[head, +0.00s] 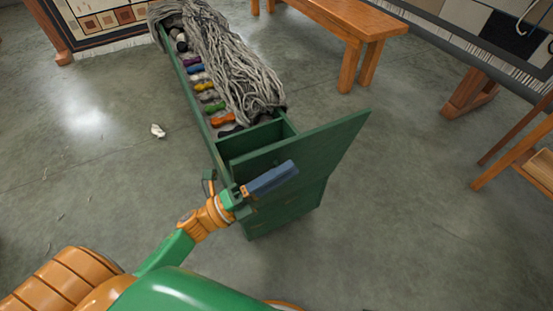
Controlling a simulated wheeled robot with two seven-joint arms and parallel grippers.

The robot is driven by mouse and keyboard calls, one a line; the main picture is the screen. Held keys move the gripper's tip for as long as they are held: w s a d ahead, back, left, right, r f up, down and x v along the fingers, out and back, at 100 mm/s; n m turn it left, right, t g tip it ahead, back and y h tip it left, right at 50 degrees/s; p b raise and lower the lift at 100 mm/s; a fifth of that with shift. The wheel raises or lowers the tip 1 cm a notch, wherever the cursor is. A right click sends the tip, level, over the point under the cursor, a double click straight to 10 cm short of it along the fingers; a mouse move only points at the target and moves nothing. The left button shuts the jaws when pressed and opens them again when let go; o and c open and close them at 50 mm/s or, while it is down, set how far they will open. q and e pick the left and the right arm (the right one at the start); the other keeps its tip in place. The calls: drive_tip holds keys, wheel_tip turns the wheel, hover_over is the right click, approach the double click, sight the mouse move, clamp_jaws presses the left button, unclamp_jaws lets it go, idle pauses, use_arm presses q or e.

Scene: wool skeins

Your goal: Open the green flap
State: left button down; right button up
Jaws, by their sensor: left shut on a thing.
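The green flap (335,143) stands up at a slant at the near end of a long green chest (199,112). Its far right corner sticks out past the chest's side. Beside it an open compartment (254,139) shows, and it looks empty. My left gripper (283,175) is at the flap's near left part, its blue-grey finger lying along the panel. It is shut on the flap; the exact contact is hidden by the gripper. My right gripper is not in view.
Grey yarn (232,65) drapes over the chest, with several coloured skeins (204,86) beneath. A wooden bench (345,22) stands behind at the right, and a wooden chair (530,158) at the far right. A small white scrap (158,131) lies on the floor. Floor right of the chest is clear.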

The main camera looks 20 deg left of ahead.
use_arm(q)
drive_tip(key=shift+s+d+f, duration=0.1)
drive_tip(key=shift+s+d, duration=0.05)
drive_tip(key=shift+d, duration=0.05)
idle(0.3)
drive_tip(key=c, duration=0.5)
unclamp_jaws()
drive_tip(key=v, duration=0.7)
drive_tip(key=shift+b, duration=0.35)
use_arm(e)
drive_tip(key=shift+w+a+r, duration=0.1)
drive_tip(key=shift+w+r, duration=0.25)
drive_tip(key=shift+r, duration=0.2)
